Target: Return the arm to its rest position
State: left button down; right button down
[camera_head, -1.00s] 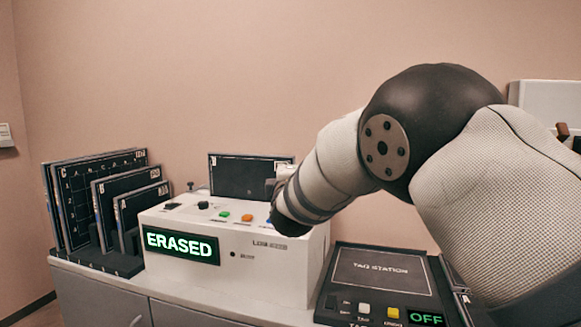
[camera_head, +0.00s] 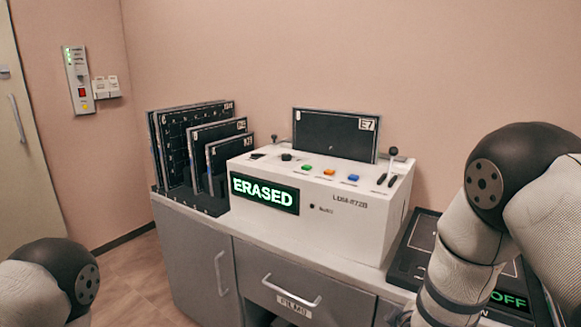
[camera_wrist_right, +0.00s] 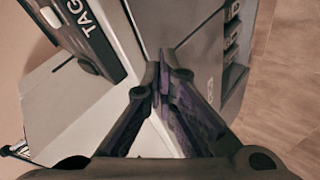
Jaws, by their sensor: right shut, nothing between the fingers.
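My right arm (camera_head: 520,190) stands at the right of the head view, bent at its dark joint, with the forearm pointing down in front of the tag station (camera_head: 418,240). Its hand is not clear in the head view. In the right wrist view my right gripper (camera_wrist_right: 163,85) has its fingers together with nothing between them. The cabinet front and part of the tag station show beyond the fingers. My left arm (camera_head: 62,285) shows only its dark joint at the lower left of the head view. My left gripper is out of view.
A white unit (camera_head: 330,215) showing "ERASED" stands on the cabinet, with a dark plate marked E7 (camera_head: 335,132) upright at its back. Several dark plates stand in a rack (camera_head: 205,203) to its left. Drawer handles (camera_head: 290,296) stick out in front. A wall panel (camera_head: 79,80) is at left.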

jog(key=s+f+m+g, duration=0.2)
jog(key=s+f, duration=0.2)
jog(key=s, duration=0.4)
jog(key=s+f+m+g+y, duration=0.15)
jog(key=s+f, duration=0.25)
jog(key=s, duration=0.4)
jog(key=s+f+m+g, duration=0.25)
jog(key=s+f, duration=0.25)
jog(key=s, duration=0.3)
jog(key=s+a+m+g+y, duration=0.1)
jog(key=s+m+g, duration=0.2)
jog(key=s, duration=1.4)
jog(key=shift+s+a+r+m+g, duration=0.15)
jog(key=shift+a+r+m+g, duration=0.2)
jog(key=shift+g, duration=0.65)
